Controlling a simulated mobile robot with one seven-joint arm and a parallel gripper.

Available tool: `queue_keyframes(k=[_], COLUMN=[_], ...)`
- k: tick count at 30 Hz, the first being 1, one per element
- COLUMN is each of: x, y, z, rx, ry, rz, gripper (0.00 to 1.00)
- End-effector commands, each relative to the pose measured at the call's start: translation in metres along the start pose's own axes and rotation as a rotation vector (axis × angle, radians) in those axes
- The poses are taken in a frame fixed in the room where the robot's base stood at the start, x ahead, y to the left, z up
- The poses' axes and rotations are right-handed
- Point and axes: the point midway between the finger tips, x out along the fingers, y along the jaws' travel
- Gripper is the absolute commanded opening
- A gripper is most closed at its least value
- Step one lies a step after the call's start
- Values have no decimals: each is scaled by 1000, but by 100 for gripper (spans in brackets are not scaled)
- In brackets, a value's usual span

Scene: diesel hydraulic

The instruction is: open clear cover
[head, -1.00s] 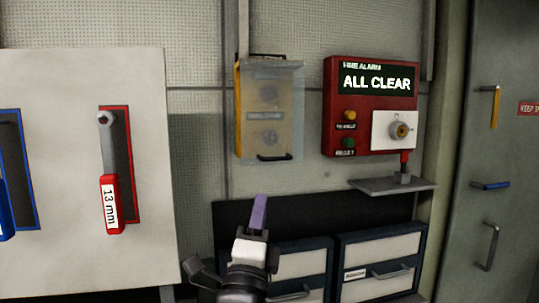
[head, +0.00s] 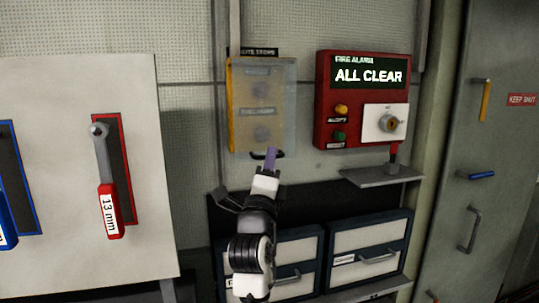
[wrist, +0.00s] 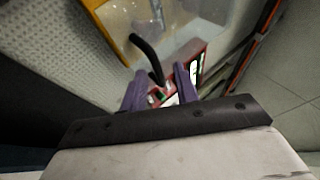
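The clear cover (head: 278,85) is a see-through box over a yellow-edged panel on the wall, and it looks closed. Its black handle (head: 257,154) is at its bottom edge. My gripper (head: 271,158) is at that bottom edge, its purple fingers at the right part of the handle. In the wrist view my gripper (wrist: 160,88) has its two fingers apart, and the black handle (wrist: 146,52) reaches down into the gap between them. I cannot tell whether either finger touches it. The cover (wrist: 185,18) fills the upper middle there.
A red fire alarm box (head: 324,110) reading "ALL CLEAR" is right of the cover, with a small grey shelf (head: 385,177) below it. Drawers (head: 368,240) are below. A white board (head: 60,90) with wrenches stands at the left.

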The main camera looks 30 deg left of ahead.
Motion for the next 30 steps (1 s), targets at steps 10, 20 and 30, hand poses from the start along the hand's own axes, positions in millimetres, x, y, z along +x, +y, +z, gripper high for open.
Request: queue_keyframes(k=[10,20,30], x=[4,4,4], y=[1,1,1], z=[0,0,1], rx=[-1,-1,0], ry=[0,0,-1], rz=[0,1,1], gripper=[30,0,0])
